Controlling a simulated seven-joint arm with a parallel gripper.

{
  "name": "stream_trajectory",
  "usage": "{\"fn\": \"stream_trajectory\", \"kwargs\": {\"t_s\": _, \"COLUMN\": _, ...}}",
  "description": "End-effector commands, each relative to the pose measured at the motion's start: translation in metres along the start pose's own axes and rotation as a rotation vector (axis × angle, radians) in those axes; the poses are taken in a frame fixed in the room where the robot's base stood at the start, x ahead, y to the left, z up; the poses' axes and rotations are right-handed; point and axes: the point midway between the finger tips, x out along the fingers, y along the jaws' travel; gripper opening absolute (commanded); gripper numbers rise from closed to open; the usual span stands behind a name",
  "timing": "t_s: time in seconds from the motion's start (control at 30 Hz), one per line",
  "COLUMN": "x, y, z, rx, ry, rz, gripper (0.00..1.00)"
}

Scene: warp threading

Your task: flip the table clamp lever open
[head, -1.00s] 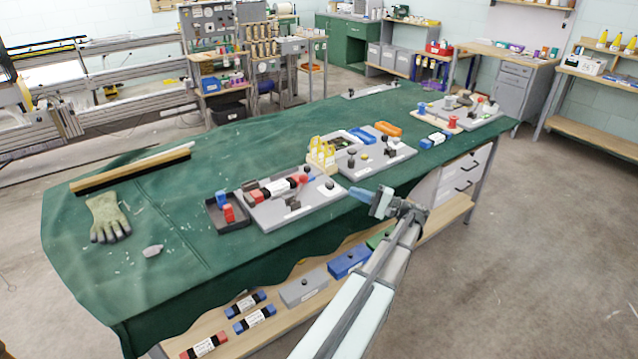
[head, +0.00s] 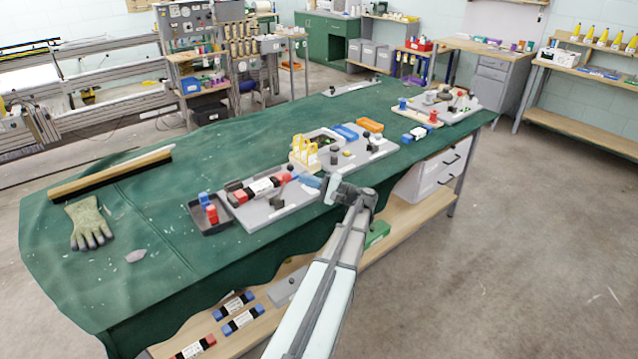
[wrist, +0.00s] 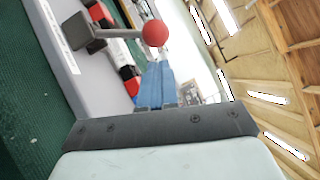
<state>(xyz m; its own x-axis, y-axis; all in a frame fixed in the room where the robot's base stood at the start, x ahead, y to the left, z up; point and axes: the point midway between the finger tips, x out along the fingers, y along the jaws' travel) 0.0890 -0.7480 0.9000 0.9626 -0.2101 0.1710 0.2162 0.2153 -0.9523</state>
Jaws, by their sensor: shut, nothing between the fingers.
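The clamp lever (wrist: 119,41) shows in the wrist view as a grey bar on a dark block, ending in a red ball knob (wrist: 154,33). It stands on a light grey board (wrist: 58,62), which is also on the green table in the head view (head: 255,219). My gripper (wrist: 159,70) has blue fingers, pressed together and empty. In the wrist view the fingertips are just below the red knob, with a gap visible in the picture.
A red, black and white cartridge (head: 262,187) lies on the board. A dark tray (head: 208,216) with red and blue pieces is at its left. A yellow rack (head: 304,150) and another grey board (head: 372,147) stand behind. A glove (head: 88,223) lies at left.

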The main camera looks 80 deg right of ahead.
Motion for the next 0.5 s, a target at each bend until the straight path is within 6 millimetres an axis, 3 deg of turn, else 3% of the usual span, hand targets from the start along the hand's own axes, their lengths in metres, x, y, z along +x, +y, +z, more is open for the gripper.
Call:
{"fn": "stream_trajectory", "kwargs": {"t_s": 0.17, "x": 0.0103, "y": 0.0002, "z": 0.011, "rx": 0.0, "ry": 0.0, "rz": 0.0, "gripper": 0.0}}
{"fn": "stream_trajectory", "kwargs": {"t_s": 0.5, "x": 0.0129, "y": 0.0001, "z": 0.0128, "rx": 0.0, "ry": 0.001, "rz": 0.0, "gripper": 0.0}}
